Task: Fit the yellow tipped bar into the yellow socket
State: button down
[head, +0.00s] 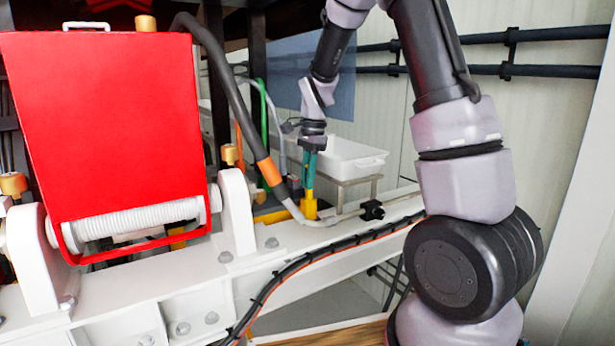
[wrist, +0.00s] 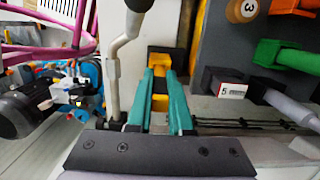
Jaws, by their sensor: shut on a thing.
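My gripper (wrist: 163,90) points down at the yellow socket area, with its two teal fingers closed around a bar (wrist: 160,103) that shows yellow between them in the wrist view. Much of the bar is hidden by the fingers. A yellow block, which looks like the yellow socket (wrist: 158,62), lies just past the fingertips in the wrist view. In the head view my gripper (head: 309,175) stands upright right above the yellow socket (head: 309,207) on the white frame. I cannot tell whether the bar's tip is inside the socket or only at its mouth.
A block labelled 5 (wrist: 228,88) with a grey cable is close to the right of the fingers in the wrist view, with green (wrist: 277,52) and orange plugs beyond. A grey pipe (wrist: 113,75) runs close on the left. A white tray (head: 350,158) stands behind my gripper.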

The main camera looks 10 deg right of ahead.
aim_at(312, 198)
jog(key=c, duration=0.8)
grip_release()
notch_tip(312, 198, up, 13)
jog(key=d, duration=0.1)
jog(key=shift+s+d+r+n+t+y, duration=0.1)
jog(key=shift+s+d+r+n+t, duration=1.3)
jog(key=shift+s, duration=2.3)
jog(key=shift+s+d+r+n+t+y, duration=0.2)
jog(key=shift+s+r+n+t, duration=0.75)
jog(key=shift+s+n, duration=1.95)
jog(key=shift+s+d+r+n+t, duration=0.9)
jog(key=shift+s+t, duration=0.55)
jog(key=shift+s, duration=3.05)
jog(key=shift+f, duration=0.1)
